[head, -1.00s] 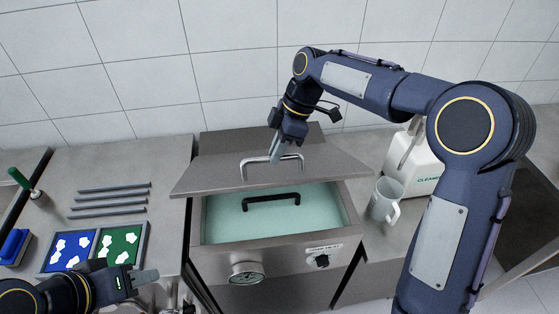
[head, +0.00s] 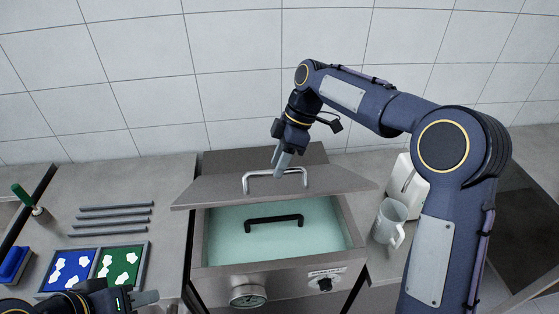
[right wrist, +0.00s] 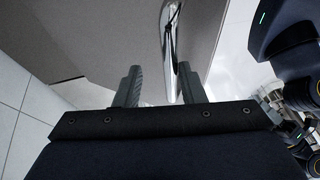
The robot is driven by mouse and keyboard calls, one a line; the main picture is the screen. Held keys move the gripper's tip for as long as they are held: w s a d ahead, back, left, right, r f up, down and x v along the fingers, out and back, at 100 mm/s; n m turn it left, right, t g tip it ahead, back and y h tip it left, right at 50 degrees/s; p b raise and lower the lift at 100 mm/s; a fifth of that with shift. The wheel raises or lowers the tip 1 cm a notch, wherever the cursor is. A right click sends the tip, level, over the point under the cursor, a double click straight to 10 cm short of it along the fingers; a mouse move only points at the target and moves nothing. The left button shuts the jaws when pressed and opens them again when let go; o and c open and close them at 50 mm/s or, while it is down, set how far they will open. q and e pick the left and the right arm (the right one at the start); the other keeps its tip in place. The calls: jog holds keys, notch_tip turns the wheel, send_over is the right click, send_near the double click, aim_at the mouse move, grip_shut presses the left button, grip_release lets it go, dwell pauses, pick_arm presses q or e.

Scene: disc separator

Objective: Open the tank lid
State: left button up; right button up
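The grey metal tank lid (head: 225,190) stands tilted up at the back of the tank (head: 197,240), its front edge raised. Pale teal liquid and a black inner handle (head: 273,220) show below it. The lid's silver handle (head: 246,182) also shows in the right wrist view (right wrist: 171,60). My right gripper (head: 283,165) is at this handle. In the right wrist view its fingers (right wrist: 160,88) are apart, with the handle bar between them, close to the right finger. My left gripper (head: 145,298) is at the bottom left, away from the tank; its finger gap is not clear.
A white mug (head: 389,222) and a white cleaner container (head: 405,180) stand right of the tank. On the left counter lie several grey bars (head: 112,217) and a tray with blue and green panels (head: 118,262). A dial (head: 247,294) and knob (head: 324,284) are on the tank front.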

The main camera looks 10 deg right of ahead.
jog(key=shift+s+r, duration=0.15)
jog(key=shift+d+r, duration=0.15)
jog(key=shift+r, duration=0.2)
jog(key=v, duration=0.7)
jog(key=shift+b, duration=0.35)
